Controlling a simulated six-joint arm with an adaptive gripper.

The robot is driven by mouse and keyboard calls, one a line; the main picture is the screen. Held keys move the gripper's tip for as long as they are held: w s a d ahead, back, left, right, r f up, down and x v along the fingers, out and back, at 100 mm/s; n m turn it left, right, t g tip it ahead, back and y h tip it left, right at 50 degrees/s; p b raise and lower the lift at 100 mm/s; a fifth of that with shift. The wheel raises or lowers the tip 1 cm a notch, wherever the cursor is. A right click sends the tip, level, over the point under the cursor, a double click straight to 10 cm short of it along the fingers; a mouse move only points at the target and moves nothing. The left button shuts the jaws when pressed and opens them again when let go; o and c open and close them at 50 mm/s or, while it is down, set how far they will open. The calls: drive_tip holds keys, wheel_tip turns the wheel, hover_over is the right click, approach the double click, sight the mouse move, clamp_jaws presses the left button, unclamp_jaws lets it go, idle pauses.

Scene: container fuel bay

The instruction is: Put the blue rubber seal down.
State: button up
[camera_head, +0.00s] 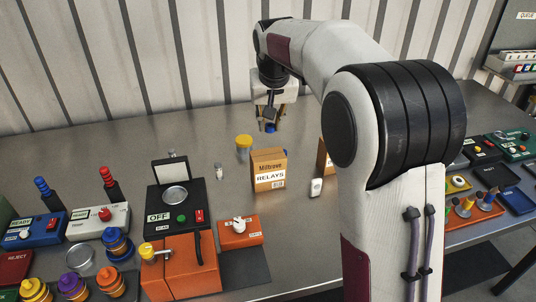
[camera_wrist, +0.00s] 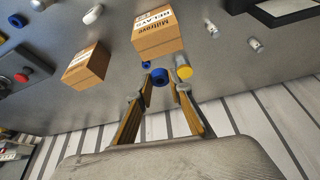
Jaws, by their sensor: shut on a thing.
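The blue rubber seal (camera_wrist: 160,76) is a small ring held between the fingertips of my gripper (camera_wrist: 160,83) in the wrist view. In the head view the seal (camera_head: 270,127) shows as a small blue piece at the lower end of my gripper (camera_head: 270,117). My gripper points down over the back part of the grey metal table, behind the relays box, and appears above the surface. A second small blue object (camera_wrist: 146,65) shows just beyond the left fingertip in the wrist view; I cannot tell what it is.
A cardboard relays box (camera_head: 269,170) and a yellow-lidded jar (camera_head: 244,147) stand near my gripper. A second box (camera_wrist: 87,65) is partly behind my arm in the head view. A small white object (camera_head: 316,187) lies in front. Devices crowd the left front; the back left table is clear.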

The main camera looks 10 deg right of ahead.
sight(268, 153)
drive_tip(key=shift+a+r+n, duration=0.15)
drive_tip(key=shift+r+n, duration=0.1)
drive_tip(key=shift+n, duration=0.05)
drive_tip(key=shift+s+a+n+y, duration=0.1)
drive_tip(key=shift+s+n+y, duration=0.2)
drive_tip(key=shift+n, duration=0.2)
drive_tip(key=shift+f, duration=0.15)
drive_tip(key=shift+w+f, duration=0.1)
drive_tip(key=shift+f, duration=1.75)
drive_tip(key=shift+f, duration=0.1)
drive_tip(key=shift+f, duration=1.9)
drive_tip(key=shift+f, duration=0.15)
